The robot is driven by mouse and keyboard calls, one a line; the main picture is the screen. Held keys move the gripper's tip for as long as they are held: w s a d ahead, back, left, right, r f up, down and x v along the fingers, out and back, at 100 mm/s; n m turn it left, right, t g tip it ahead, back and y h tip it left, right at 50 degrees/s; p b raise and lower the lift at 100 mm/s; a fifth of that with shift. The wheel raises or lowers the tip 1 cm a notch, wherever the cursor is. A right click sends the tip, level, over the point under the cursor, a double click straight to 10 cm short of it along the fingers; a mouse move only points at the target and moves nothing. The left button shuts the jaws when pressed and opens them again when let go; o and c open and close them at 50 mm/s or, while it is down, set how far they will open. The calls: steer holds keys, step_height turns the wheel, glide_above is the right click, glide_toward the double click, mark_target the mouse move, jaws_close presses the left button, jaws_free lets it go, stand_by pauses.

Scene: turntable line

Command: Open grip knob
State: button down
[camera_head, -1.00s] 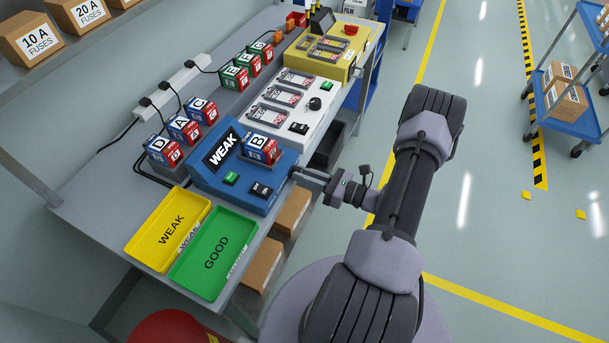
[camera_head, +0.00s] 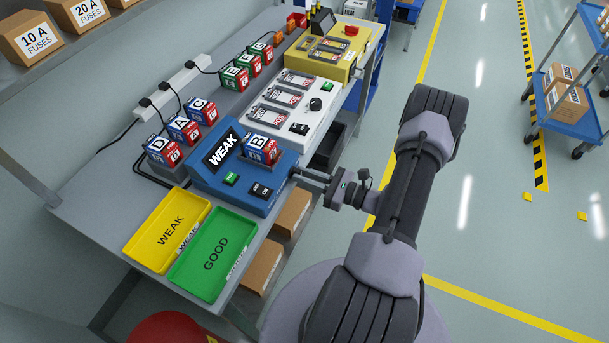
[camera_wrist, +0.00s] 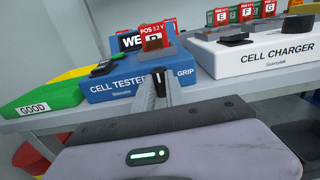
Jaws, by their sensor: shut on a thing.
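The blue cell tester (camera_head: 246,182) stands on the bench, with its display reading WEAK. Cell B (camera_head: 262,148) sits upright in its top. In the wrist view the tester (camera_wrist: 135,86) shows its front, labelled CELL TESTER and GRIP. The dark grip knob (camera_wrist: 159,78) with a pale line is on that front, left of the word GRIP. My gripper (camera_wrist: 164,90) is shut on the knob, its fingers reaching to the tester's front. In the head view my gripper (camera_head: 299,175) meets the tester's right side; the knob is hidden there.
A yellow WEAK tray (camera_head: 150,247) and a green GOOD tray (camera_head: 190,280) lie in front of the tester. The white cell charger (camera_head: 318,118) stands just beyond it. Cells D (camera_head: 163,151), A (camera_head: 184,130) and C (camera_head: 203,111) stand behind the tester.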

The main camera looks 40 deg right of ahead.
steer(key=c, duration=1.6)
jaws_free()
steer(key=shift+c, duration=0.2)
steer(key=p+v, duration=0.3)
steer(key=v, duration=1.4)
steer(key=shift+s, duration=0.25)
steer(key=shift+d, duration=0.1)
